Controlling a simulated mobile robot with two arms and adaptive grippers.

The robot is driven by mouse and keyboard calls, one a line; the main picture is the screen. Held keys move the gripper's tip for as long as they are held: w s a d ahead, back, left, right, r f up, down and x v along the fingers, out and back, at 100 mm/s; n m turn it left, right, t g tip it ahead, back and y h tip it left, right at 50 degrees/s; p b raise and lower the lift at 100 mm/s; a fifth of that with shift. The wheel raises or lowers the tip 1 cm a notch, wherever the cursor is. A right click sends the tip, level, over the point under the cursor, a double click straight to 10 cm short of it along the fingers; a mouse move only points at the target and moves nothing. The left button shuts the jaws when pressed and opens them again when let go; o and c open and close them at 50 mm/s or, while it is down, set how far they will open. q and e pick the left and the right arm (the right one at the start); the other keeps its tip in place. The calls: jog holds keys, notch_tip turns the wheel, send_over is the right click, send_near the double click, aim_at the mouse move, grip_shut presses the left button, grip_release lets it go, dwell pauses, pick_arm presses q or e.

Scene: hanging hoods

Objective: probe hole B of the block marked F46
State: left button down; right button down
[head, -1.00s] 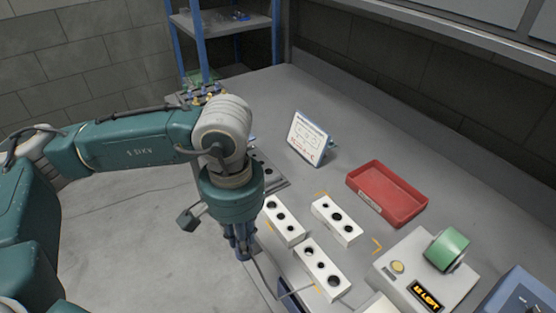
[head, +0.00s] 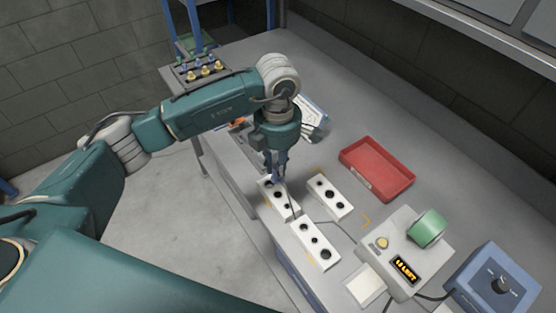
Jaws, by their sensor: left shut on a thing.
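Three white blocks with dark round holes lie on the grey bench: a left one (head: 268,190) just under my left gripper, a right one (head: 343,205) and a front one (head: 327,256). Their markings are too small to read, so I cannot tell which is F46 or which hole is B. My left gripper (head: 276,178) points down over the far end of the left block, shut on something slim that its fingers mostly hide. A thin dark cable runs on the bench near the blocks. I cannot tell whether the held thing touches a hole. My right gripper is out of view.
A red tray (head: 378,190) lies right of the blocks. A pale device with a green drum (head: 427,228) and lit display stands front right, beside a blue box with a knob (head: 495,283). A white sign (head: 312,108) stands partly behind my arm.

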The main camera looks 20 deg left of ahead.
pick_arm(q)
jog(key=shift+w+f+n, duration=0.1)
jog(key=shift+f+n, duration=0.05)
jog(key=shift+n, duration=0.25)
jog(key=shift+f, duration=0.4)
jog(key=shift+f+b, duration=1.2)
jog(key=shift+f, duration=0.75)
jog(key=shift+f+b, duration=1.3)
jog(key=shift+f, duration=0.2)
dwell(0.5)
